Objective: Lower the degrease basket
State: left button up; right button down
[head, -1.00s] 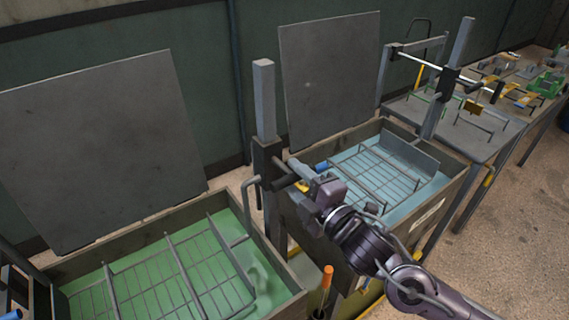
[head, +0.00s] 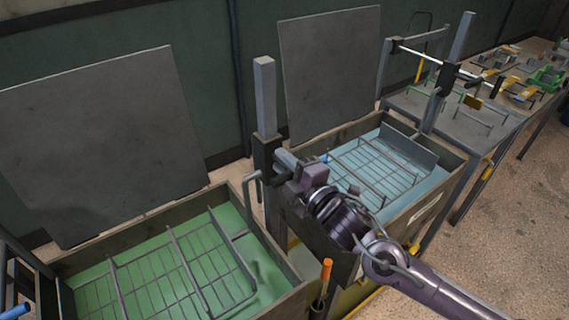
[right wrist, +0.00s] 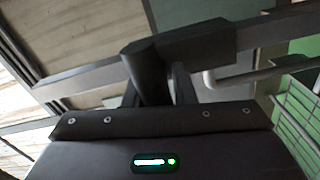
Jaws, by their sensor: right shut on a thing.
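My right gripper (head: 287,170) is shut on the handle of a dark sliding carriage (head: 264,158) on the grey post between the two tanks. In the right wrist view the jaws close around the dark handle (right wrist: 150,72). A bent rod (head: 248,190) runs from the carriage toward a wire basket (head: 175,270), which sits in green liquid in the left tank (head: 285,312). A second wire basket (head: 375,172) sits in pale blue liquid in the right tank (head: 455,190). No readable label shows which is the degrease basket. My left gripper is not in view.
Flat grey panels (head: 105,145) stand behind the tanks. An orange-handled tool (head: 326,272) stands between the tanks, below my right forearm. A work table (head: 470,135) with racks and a second post (head: 455,65) are at the right. Floor is clear at the far right.

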jog(key=shift+f, duration=0.1)
notch_tip(320, 180, down, 17)
jog(key=b, duration=1.2)
jog(key=shift+s+b, duration=0.15)
jog(key=shift+b, duration=0.2)
jog(key=shift+f, duration=0.1)
jog(key=c, duration=1.3)
grip_release()
jog(key=shift+o, duration=0.3)
jog(key=shift+r, duration=0.2)
jog(key=shift+d+r, duration=0.1)
jog(key=b+v, duration=0.1)
jog(key=v, duration=0.6)
jog(key=shift+s+d, duration=0.2)
